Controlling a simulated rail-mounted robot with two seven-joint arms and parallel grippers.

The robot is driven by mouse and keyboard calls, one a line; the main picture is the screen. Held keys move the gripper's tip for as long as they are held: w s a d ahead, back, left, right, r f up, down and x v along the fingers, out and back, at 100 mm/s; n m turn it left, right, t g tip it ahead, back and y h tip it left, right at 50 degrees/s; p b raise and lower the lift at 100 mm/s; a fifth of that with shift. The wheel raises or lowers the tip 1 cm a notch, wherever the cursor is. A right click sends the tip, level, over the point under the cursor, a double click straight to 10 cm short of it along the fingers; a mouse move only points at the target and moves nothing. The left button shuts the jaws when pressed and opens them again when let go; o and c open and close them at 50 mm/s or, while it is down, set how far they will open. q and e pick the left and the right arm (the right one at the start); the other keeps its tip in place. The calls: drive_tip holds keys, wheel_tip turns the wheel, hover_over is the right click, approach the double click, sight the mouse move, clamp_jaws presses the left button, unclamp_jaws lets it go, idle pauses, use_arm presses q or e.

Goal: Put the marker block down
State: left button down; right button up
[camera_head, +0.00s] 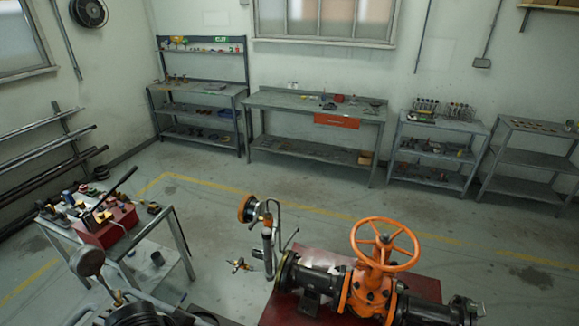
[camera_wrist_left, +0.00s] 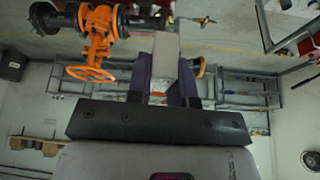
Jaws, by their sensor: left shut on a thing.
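In the left wrist view, a pale grey block (camera_wrist_left: 166,48), which I take to be the marker block, stands between the two dark purple fingers of my left gripper (camera_wrist_left: 163,78). The gripper is shut on it, and the block sticks out past the fingertips. The block's lower part is partly hidden by the fingers. This view is upside down. I cannot make out the left gripper or the block in the head view. My right gripper is in neither view.
The orange gate valve (camera_head: 373,282) with its handwheel (camera_head: 385,243) stands at front right over a dark red plate (camera_head: 425,283). A cart with a red toolbox (camera_head: 105,225) is at left. Benches, including a long one (camera_head: 270,100), line the back wall. Open floor lies between.

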use_arm(q)
drive_tip(key=shift+s+r, duration=0.15)
drive_tip(key=shift+r, duration=0.2)
wheel_tip(320, 180, down, 41)
drive_tip(key=n+b, duration=0.3)
drive_tip(key=b, duration=2.5)
drive_tip(key=w+a+f+n, duration=0.1)
drive_tip(key=a+f, duration=0.2)
drive_tip(key=a, duration=0.2)
drive_tip(key=w+a+f+n+y, duration=0.1)
drive_tip(key=a+f, duration=0.2)
drive_tip(key=a, duration=0.3)
drive_tip(key=w+a+f+n+y, duration=0.1)
drive_tip(key=w+a+f, duration=0.1)
drive_tip(key=a, duration=0.3)
drive_tip(key=shift+a+f+t+b, duration=0.3)
drive_tip(key=shift+a+f+b, duration=0.05)
drive_tip(key=shift+f, duration=0.15)
wheel_tip(320, 180, down, 4)
drive_tip(key=shift+s+r+b, duration=0.1)
drive_tip(key=shift+r+b, duration=0.15)
drive_tip(key=shift+b, duration=0.2)
drive_tip(key=shift+f, duration=0.25)
